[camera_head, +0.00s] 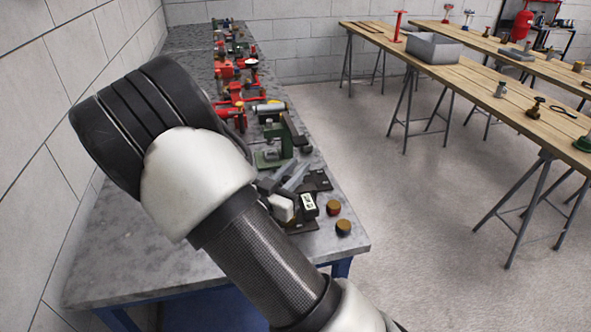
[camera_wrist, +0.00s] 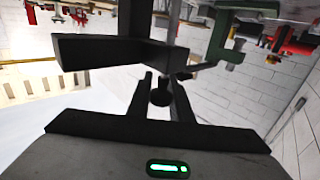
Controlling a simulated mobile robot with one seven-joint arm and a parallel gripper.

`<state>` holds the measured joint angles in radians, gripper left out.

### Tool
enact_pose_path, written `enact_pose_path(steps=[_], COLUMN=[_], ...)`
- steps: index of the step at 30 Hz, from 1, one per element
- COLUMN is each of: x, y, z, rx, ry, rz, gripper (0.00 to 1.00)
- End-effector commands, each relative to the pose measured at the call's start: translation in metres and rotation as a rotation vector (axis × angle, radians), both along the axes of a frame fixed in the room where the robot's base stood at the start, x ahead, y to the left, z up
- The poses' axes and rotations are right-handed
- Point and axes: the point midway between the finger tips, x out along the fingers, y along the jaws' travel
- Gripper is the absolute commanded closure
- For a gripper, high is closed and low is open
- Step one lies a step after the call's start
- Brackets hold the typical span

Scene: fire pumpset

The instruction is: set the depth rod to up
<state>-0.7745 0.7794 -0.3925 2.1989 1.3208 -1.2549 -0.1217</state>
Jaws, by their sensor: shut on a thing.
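In the wrist view, my gripper (camera_wrist: 160,79) has its two dark fingers drawn together at the tips. They are shut on a part at the end of a thin grey rod (camera_wrist: 174,22), which I take for the depth rod. A small dark round end (camera_wrist: 160,97) shows between the fingers. A wide dark bar (camera_wrist: 105,50) lies just beyond the fingertips and hides part of the rod. In the head view, my arm hides much of the near bench, and I cannot make out the rod or its height.
The grey bench (camera_head: 130,255) runs along the left wall. A green-framed device (camera_head: 275,157) stands on it, with red fittings (camera_head: 232,92) farther back. Two small brown caps (camera_head: 343,227) lie near its right edge. Open floor (camera_head: 415,220) separates it from wooden tables (camera_head: 480,85).

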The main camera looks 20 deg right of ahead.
Motion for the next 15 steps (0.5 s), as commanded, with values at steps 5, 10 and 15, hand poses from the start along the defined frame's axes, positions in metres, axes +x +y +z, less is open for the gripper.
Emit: enact_pose_path(steps=[5, 10, 15], x=[0.0, 0.0, 0.0], y=[0.0, 0.0, 0.0], z=[0.026, 0.049, 0.047], rx=[0.001, 0.002, -0.001], ry=[-0.001, -0.001, -0.003], rz=[0.0, 0.001, 0.0], gripper=[1.0, 1.0, 1.0])
